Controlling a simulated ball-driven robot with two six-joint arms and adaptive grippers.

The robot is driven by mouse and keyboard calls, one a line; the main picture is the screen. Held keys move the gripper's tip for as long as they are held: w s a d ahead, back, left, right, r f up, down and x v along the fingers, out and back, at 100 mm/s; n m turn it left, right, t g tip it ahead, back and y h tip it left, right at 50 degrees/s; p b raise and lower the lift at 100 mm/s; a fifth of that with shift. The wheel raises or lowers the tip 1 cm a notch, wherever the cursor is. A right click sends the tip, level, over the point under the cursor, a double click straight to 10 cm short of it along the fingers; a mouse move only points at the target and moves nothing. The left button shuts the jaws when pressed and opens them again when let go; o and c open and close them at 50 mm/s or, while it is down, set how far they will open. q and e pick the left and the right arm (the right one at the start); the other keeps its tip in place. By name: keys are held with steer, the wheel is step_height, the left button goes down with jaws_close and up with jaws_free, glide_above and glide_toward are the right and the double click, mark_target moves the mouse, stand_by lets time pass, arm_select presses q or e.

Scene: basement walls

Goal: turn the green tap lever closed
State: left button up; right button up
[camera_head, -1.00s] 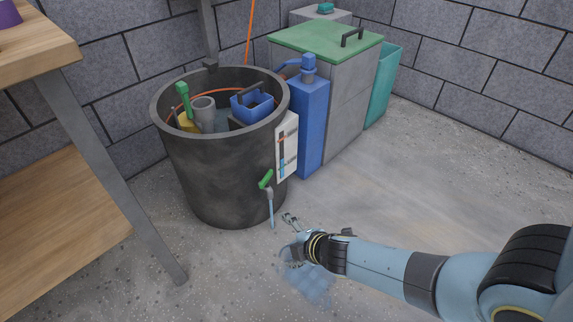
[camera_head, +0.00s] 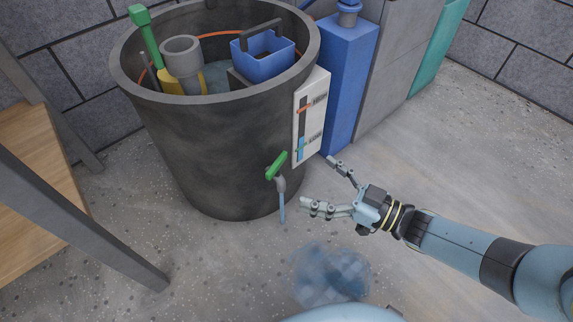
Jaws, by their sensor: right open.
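The green tap lever (camera_head: 276,166) sits on a small grey tap (camera_head: 281,185) low on the front right of a dark round barrel (camera_head: 205,145). The lever is tilted, its upper end to the right. A thin bluish stream (camera_head: 282,208) hangs straight down from the tap's spout toward the floor. My right gripper (camera_head: 318,182) is open and empty, to the right of the tap. Its two fingers are spread and point left toward the tap, apart from the lever. My left gripper is out of view.
A white gauge panel (camera_head: 311,118) is on the barrel's right side, above my right gripper. A blue container (camera_head: 347,85) stands behind it. A blue wet-looking patch (camera_head: 332,275) lies on the floor in front. A wooden bench (camera_head: 30,205) with metal legs is at left.

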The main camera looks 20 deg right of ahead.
mark_target(279, 164)
steer(key=b+x, duration=0.1)
steer(key=x, duration=0.6)
steer(key=shift+w+a+f+b, duration=0.1)
steer(key=shift+w+a+b, duration=0.15)
steer(key=shift+b, duration=0.05)
steer(key=shift+w+a, duration=0.3)
steer(key=shift+w, duration=0.1)
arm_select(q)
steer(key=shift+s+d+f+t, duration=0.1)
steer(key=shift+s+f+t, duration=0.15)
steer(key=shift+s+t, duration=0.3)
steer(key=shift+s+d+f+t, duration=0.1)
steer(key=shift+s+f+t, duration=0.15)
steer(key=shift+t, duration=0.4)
